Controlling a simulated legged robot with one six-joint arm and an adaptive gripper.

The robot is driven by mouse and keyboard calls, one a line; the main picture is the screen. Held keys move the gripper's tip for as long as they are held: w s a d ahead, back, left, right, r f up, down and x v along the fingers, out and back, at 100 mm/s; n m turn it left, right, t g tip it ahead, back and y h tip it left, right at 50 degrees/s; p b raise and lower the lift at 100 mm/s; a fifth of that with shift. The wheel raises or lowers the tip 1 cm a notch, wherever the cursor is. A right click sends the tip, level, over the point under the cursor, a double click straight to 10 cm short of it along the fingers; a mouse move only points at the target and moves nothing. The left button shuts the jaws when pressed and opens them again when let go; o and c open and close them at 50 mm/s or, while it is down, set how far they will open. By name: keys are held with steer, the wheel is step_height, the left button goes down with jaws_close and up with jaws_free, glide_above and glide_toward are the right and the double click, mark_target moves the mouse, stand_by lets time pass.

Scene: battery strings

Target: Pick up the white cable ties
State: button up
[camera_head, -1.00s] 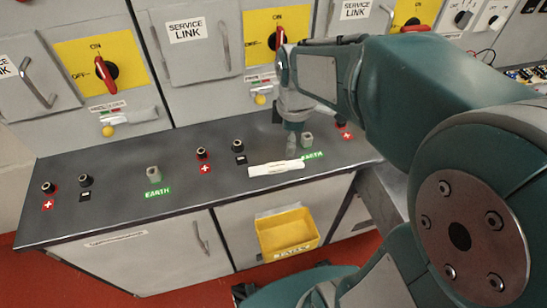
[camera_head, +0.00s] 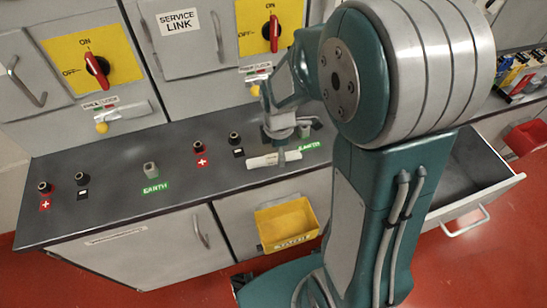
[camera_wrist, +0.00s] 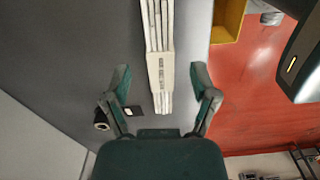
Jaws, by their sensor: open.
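The white cable ties (camera_head: 262,161) lie as a flat bundle with a paper band on the dark grey worktop, near its front edge. In the wrist view the bundle (camera_wrist: 160,75) runs up the picture from between my fingertips. My gripper (camera_wrist: 160,85) is open, with one finger on each side of the bundle's near end and a gap on both sides. In the head view my gripper (camera_head: 281,150) is just above and beside the right end of the ties, partly hidden by my arm.
A yellow bin (camera_head: 286,224) hangs on the cabinet front below the worktop (camera_head: 110,200). Black terminals (camera_head: 234,139) and a grey earth post (camera_head: 150,170) stand up from the worktop. An open drawer (camera_head: 475,190) juts out at the right.

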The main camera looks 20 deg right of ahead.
steer(key=shift+d+f, duration=0.15)
steer(key=shift+f, duration=0.5)
jaws_close()
